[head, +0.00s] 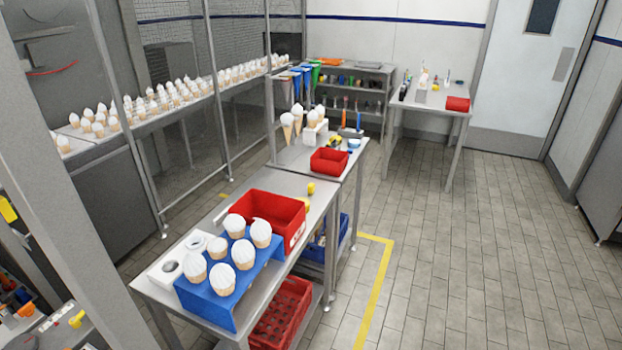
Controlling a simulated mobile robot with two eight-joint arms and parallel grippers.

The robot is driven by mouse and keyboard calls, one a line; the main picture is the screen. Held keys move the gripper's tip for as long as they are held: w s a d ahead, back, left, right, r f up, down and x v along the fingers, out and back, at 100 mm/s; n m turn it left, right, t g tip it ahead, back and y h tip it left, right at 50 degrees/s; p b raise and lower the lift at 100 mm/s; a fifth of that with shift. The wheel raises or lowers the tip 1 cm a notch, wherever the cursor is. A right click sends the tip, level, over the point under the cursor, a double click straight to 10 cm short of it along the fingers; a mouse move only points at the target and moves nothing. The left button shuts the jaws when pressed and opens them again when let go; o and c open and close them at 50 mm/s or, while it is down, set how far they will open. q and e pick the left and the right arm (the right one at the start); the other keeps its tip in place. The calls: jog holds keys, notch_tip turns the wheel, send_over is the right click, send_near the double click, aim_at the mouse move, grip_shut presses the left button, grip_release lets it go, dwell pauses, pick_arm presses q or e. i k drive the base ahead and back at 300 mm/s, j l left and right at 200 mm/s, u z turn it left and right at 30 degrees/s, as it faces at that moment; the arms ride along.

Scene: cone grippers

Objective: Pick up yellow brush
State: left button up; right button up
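No item is clear enough for me to name it surely as the yellow brush. A small yellow object (311,188) stands on the metal table, just beyond the red bin, and another yellow piece (305,203) shows beside the bin's right corner. Other yellow items are a yellow-handled piece (76,319) at the lower left and a yellow item (7,210) at the left edge. A small yellow item (435,86) is on the far table. Neither of my grippers is in view.
The near metal table (318,204) holds a red bin (270,212) and a blue rack (232,302) of cones. A smaller red bin (329,161) stands behind. A far table (430,100) holds a red tray (458,104). The tiled floor (480,230) at right is clear.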

aim_at(311, 185)
jog(key=i+l+u, duration=0.2)
jog(key=i+l, duration=0.65)
jog(key=i+l+u, duration=0.25)
jog(key=i+l, duration=0.7)
jog(key=i+j, duration=0.1)
jog(key=i, duration=0.35)
